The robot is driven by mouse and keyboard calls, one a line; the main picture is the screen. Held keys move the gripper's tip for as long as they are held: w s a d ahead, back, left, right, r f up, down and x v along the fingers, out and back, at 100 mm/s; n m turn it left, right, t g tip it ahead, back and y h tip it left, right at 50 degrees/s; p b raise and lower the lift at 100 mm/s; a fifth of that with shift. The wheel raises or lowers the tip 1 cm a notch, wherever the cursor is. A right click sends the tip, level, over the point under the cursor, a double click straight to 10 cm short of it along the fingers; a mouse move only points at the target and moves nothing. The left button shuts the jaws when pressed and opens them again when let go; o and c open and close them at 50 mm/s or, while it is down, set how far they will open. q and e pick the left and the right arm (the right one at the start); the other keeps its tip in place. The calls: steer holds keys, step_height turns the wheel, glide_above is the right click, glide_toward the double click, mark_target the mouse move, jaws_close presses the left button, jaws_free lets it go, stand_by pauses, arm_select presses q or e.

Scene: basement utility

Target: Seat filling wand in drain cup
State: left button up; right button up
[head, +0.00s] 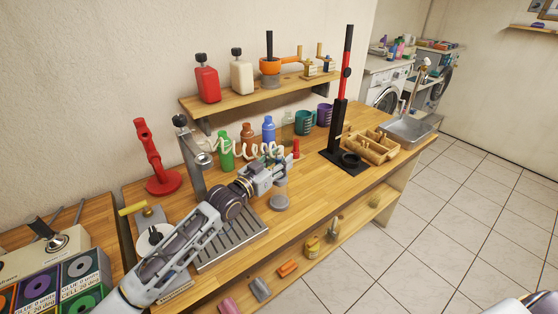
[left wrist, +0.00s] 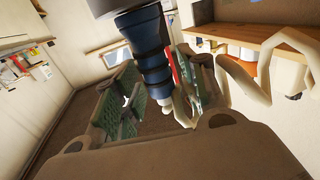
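My left gripper (head: 272,170) is over the middle of the wooden bench. In the left wrist view its green-padded fingers (left wrist: 155,90) stand on either side of a dark blue ridged cylinder (left wrist: 148,55), which looks like the filling wand. The fingers appear closed on it. A cream coiled hose (head: 235,150) runs to the gripper, and it also shows in the left wrist view (left wrist: 245,85). In the head view the gripper mostly hides the wand. My right gripper is out of view.
Green (head: 225,152) and blue (head: 268,130) bottles stand behind the gripper. A slatted drip tray (head: 235,246) and grey post (head: 190,158) are to the left. A black-and-red press stand (head: 340,110) and wooden box (head: 372,146) are to the right. The bench's front strip is fairly clear.

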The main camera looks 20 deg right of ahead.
arm_select(q)
steer(key=shift+a, duration=0.1)
stand_by(0.3)
steer(key=v, duration=1.2)
stand_by(0.4)
steer(key=shift+r, duration=0.1)
stand_by(0.4)
steer(key=shift+s, duration=0.1)
stand_by(0.6)
